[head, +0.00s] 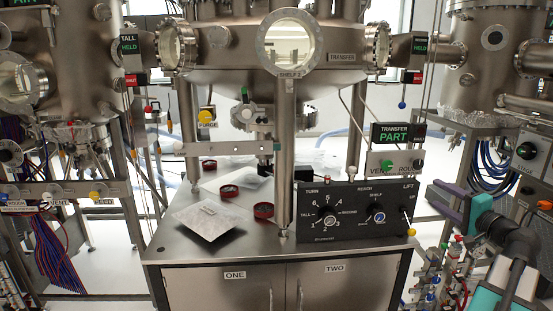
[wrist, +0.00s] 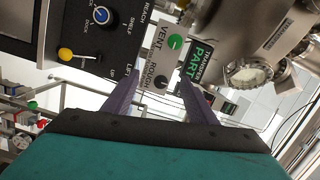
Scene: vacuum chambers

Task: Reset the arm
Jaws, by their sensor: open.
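My gripper (head: 452,196) is at the right in the head view, to the right of the black control panel (head: 352,212). Its purple fingers and teal body show there, with my dark arm behind. In the wrist view my gripper (wrist: 158,88) has its two purple fingers spread apart, with nothing held between them. Beyond the fingers, the wrist view shows the VENT and ROUGH panel (wrist: 163,60) with a green button and a black knob. The fingers appear apart from this panel, but the exact distance is hard to tell.
A yellow-tipped lever (head: 411,232) stands at the panel's right end. Thin valves and tubes (head: 430,285) are below my gripper. Steel chambers (head: 285,70) fill the back. A wipe (head: 210,220) and red-rimmed round parts (head: 264,211) lie on the steel bench top (head: 180,245).

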